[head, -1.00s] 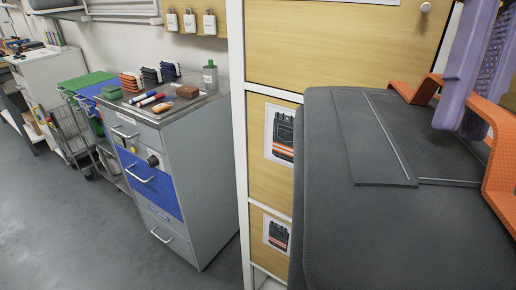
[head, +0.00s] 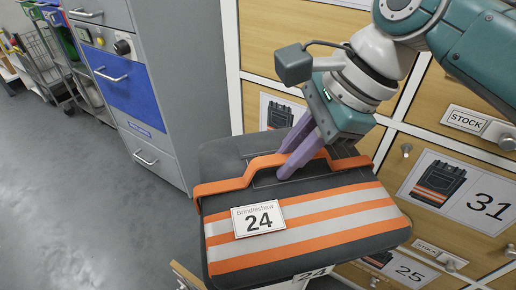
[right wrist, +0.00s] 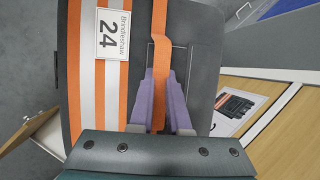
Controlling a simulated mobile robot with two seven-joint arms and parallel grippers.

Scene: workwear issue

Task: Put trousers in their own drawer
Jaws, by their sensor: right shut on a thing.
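The trousers (head: 310,235) are a folded dark grey bundle with orange and pale bands, an orange strap and a tag reading "Brindleshaw 24". My right gripper (head: 292,165), with purple fingers, is shut on the orange strap and holds the bundle in front of the drawers. In the right wrist view the fingers (right wrist: 160,105) pinch the strap, and the trousers (right wrist: 83,60) hang beyond them. Beneath the bundle, a drawer with a "24" label (head: 313,275) is partly hidden; a wooden edge (head: 187,275) sticks out at its left and looks pulled open. My left gripper is not in view.
Closed wooden drawers with trouser pictures surround it, including 31 (head: 455,190) and 25 (head: 405,268). A grey cabinet with a blue drawer (head: 125,85) stands at the left, with a wire cart (head: 42,65) beyond. The grey floor (head: 80,200) at left is clear.

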